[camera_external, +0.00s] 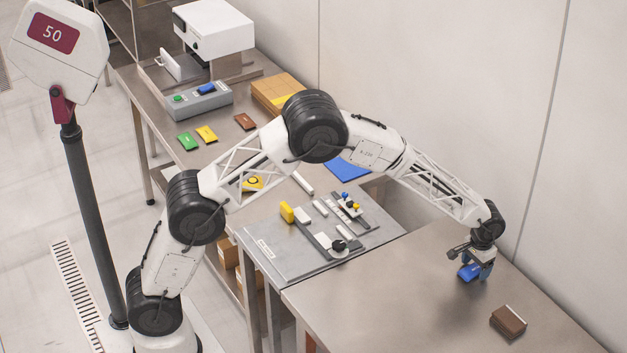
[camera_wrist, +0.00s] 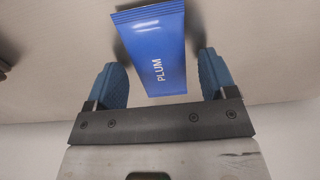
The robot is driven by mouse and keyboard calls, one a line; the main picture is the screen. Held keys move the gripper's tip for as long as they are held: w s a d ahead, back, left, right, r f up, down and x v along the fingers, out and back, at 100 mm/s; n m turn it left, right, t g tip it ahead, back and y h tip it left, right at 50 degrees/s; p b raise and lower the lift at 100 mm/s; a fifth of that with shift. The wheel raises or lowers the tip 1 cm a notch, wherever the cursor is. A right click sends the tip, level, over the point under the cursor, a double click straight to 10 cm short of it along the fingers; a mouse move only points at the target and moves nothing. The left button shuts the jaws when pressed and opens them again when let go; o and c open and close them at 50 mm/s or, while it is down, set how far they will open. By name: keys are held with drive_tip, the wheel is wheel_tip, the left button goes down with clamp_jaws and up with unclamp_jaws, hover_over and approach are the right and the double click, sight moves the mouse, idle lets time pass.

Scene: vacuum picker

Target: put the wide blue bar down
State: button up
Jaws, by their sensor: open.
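The wide blue bar (camera_wrist: 152,50) is a blue wrapper with "PLUM" printed on it. In the wrist view it lies between the two blue finger pads of my gripper (camera_wrist: 162,82), with a gap on each side. In the external view the blue bar (camera_external: 469,272) is at the right table, just below my gripper (camera_external: 474,268). My gripper is open around the bar and does not visibly touch it. The bar appears to rest on the table surface. My fingers hide part of it in the external view.
A brown bar (camera_external: 508,322) lies on the right table (camera_external: 400,300), nearer its front edge. A grey fixture plate (camera_external: 275,262) stands left of it. Green (camera_external: 187,141), yellow (camera_external: 206,134) and brown (camera_external: 245,121) bars lie on the far table. A wall runs behind my gripper.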

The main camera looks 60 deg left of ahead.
sight(474, 268)
wheel_tip(474, 268, up, 12)
idle(0.6)
idle(0.5)
drive_tip(key=shift+r, duration=0.1)
drive_tip(key=s+a+r+t, duration=0.1)
drive_tip(key=s+a+r, duration=0.8)
drive_tip(key=s, duration=0.4)
drive_tip(key=s+a+r, duration=1)
drive_tip(key=s, duration=0.2)
drive_tip(key=s+a, duration=0.3)
drive_tip(key=s, duration=0.8)
drive_tip(key=s+a+f+t, duration=0.1)
drive_tip(key=s+a, duration=0.3)
drive_tip(key=s, duration=0.7)
drive_tip(key=s+a+f, duration=0.1)
drive_tip(key=s+a, duration=0.2)
drive_tip(key=s, duration=0.9)
drive_tip(key=shift+a+t, duration=0.3)
drive_tip(key=shift+f, duration=0.1)
